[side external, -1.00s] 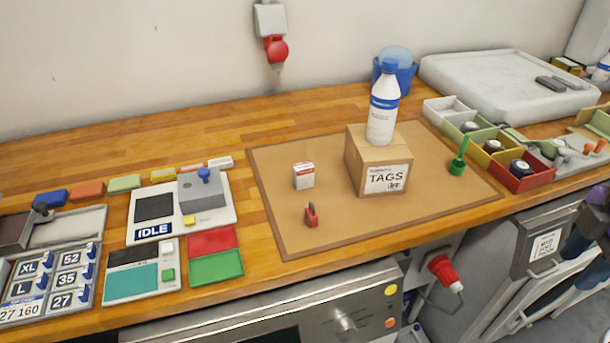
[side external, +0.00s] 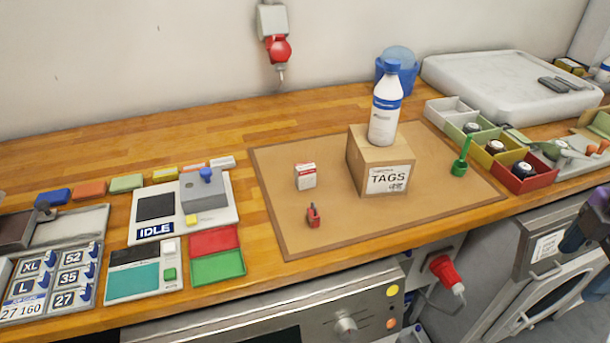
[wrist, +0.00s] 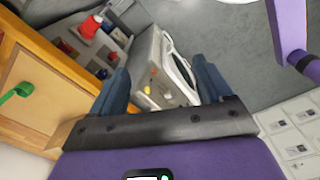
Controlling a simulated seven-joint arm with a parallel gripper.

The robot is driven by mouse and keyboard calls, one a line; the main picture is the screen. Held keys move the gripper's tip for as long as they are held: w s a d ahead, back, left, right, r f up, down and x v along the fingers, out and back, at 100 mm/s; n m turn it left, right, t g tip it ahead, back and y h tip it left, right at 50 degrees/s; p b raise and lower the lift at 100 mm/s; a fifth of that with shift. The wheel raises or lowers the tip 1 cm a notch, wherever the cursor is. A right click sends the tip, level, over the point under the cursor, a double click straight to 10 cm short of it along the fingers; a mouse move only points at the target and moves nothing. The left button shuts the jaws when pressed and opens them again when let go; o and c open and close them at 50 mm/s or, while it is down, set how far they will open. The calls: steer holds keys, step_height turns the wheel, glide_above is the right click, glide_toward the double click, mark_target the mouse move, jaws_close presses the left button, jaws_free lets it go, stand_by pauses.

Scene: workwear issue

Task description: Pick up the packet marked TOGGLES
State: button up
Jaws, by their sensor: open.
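No packet reads TOGGLES legibly in these frames. A small white and red packet (side external: 306,176) stands upright on the brown mat (side external: 290,225); its print is too small to read. A cardboard box marked TAGS (side external: 362,168) stands to its right, with a white bottle (side external: 384,115) on top. My gripper (wrist: 160,65) is open and empty in the wrist view, its two blue-grey fingers apart over the floor and machine beside the bench. Purple parts of my arm show at the right edge of the side view, well away from the packet.
A small red object (side external: 313,216) sits in front of the packet. A green holder (side external: 459,166) and coloured bins (side external: 524,174) stand on the right. Left are an IDLE device (side external: 153,230) and red and green trays (side external: 217,266). The mat between packet and left edge is clear.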

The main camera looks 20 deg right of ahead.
steer(key=n+t, duration=1.3)
steer(key=n, duration=1.1)
glide_above(303, 166)
steer(key=s+d, duration=0.2)
steer(key=s, duration=1.2)
step_height(303, 166, down, 6)
steer(key=x, duration=1)
steer(key=shift+w+a+r, duration=0.15)
steer(key=shift+w+a, duration=0.1)
steer(key=shift+w, duration=0.05)
steer(key=shift+a+x, duration=0.15)
steer(key=shift+x, duration=1.45)
steer(key=shift+a+x, duration=0.15)
steer(key=shift+x, duration=1.45)
steer(key=shift+r, duration=0.15)
steer(key=c, duration=1)
